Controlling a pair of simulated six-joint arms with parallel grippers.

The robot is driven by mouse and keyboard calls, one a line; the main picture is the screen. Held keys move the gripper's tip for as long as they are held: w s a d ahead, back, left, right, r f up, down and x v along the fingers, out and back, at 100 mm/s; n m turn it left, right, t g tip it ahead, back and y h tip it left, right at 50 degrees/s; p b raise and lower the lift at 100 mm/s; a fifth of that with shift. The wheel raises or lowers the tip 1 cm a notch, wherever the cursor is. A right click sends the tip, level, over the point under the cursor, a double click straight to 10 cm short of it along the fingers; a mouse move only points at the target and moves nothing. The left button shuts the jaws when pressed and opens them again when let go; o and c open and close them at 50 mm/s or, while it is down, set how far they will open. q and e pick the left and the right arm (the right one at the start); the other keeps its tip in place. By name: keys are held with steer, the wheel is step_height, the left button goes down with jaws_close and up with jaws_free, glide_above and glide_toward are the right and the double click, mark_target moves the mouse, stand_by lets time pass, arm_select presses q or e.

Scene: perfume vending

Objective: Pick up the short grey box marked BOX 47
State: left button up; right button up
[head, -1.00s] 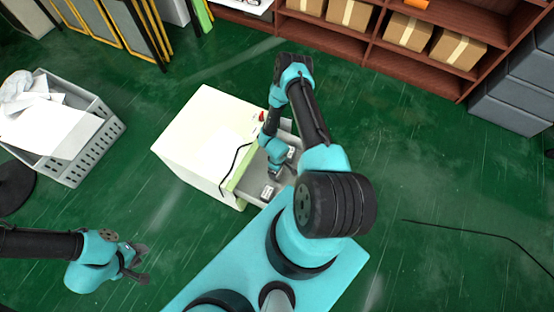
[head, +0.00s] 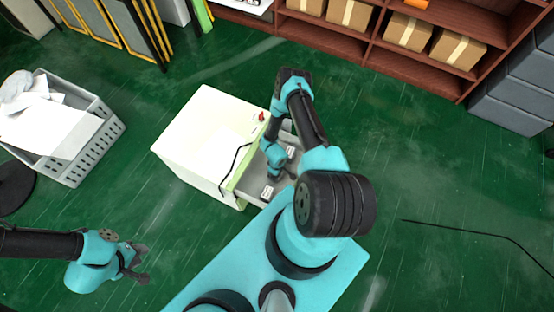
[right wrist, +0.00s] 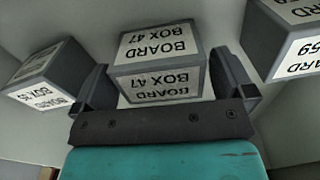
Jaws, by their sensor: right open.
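The short grey box marked BOX 47 (right wrist: 153,57) shows in the right wrist view, with white labels reading BOARD BOX 47 on its top and near side. It stands between the two fingers of my right gripper (right wrist: 163,86), which is open, with a finger on either side and a visible gap at the right. In the head view my right gripper (head: 276,174) reaches down into the open drawer (head: 250,196) of the cream cabinet (head: 205,140); its fingers and BOX 47 are hard to make out there. My left gripper (head: 140,262) is open and empty above the green floor.
In the right wrist view, a grey box marked BOX 35 (right wrist: 52,72) stands left and another whose label ends in 59 (right wrist: 285,40) stands right, both close to my fingers. A grey laundry basket (head: 95,145) and a brown shelf (head: 385,62) stand farther off.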

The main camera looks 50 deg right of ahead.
steer(key=shift+c, duration=0.4)
steer(key=c, duration=0.8)
steer(key=shift+r, duration=0.1)
step_height(320, 180, up, 10)
steer(key=shift+f, duration=0.1)
stand_by(0.3)
